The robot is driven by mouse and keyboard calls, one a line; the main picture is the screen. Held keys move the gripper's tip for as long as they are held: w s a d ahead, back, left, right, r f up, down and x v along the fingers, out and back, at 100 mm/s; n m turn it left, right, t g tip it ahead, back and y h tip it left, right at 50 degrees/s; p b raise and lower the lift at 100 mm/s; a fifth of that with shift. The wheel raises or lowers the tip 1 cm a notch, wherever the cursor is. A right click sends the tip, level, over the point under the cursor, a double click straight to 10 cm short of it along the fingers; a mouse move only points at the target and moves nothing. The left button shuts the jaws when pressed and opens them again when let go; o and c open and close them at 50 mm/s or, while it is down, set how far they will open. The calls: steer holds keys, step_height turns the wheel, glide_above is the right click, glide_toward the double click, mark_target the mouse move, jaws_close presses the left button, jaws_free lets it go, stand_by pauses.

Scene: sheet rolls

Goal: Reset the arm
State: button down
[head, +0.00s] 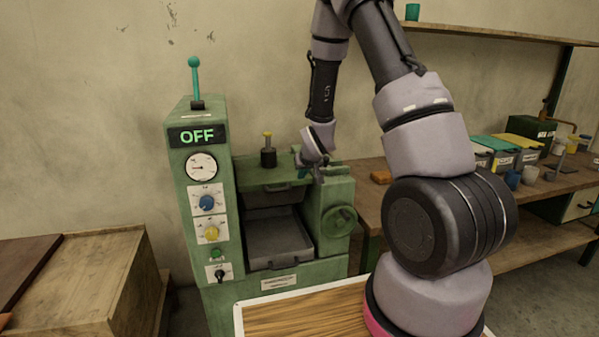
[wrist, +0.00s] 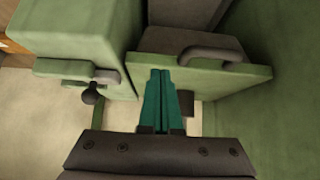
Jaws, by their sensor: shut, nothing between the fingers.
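My arm rises from the right of the head view and bends down over the green machine (head: 205,275). My gripper (head: 303,172) is beside the top right of the machine, partly hidden by its own wrist. In the wrist view its two teal fingers (wrist: 160,100) are together, with nothing between them. They point toward a green panel with a grey handle (wrist: 212,54). I cannot tell whether the fingers touch the panel.
The machine has an OFF display (head: 197,135), a teal lever (head: 195,75), knobs, an open bay with a grey tray (head: 278,240) and a green handwheel (head: 340,220). A wooden crate (head: 100,270) stands left. A workbench (head: 560,180) with bins is at right.

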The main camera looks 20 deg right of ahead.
steer(key=s+f, duration=0.2)
steer(key=s, duration=0.3)
steer(key=s+d+r+m, duration=0.1)
steer(key=s+r, duration=0.3)
steer(key=r, duration=0.7)
steer(key=s+r+m, duration=0.2)
steer(key=s+r, duration=0.2)
steer(key=r, duration=0.8)
steer(key=s+a+r+y, duration=0.1)
steer(key=s+r, duration=0.4)
steer(key=s, duration=0.5)
steer(key=s+r+m+g+y, duration=0.1)
steer(key=s+r, duration=0.5)
steer(key=s, duration=0.4)
steer(key=shift+a+r, duration=0.25)
steer(key=shift+a, duration=0.15)
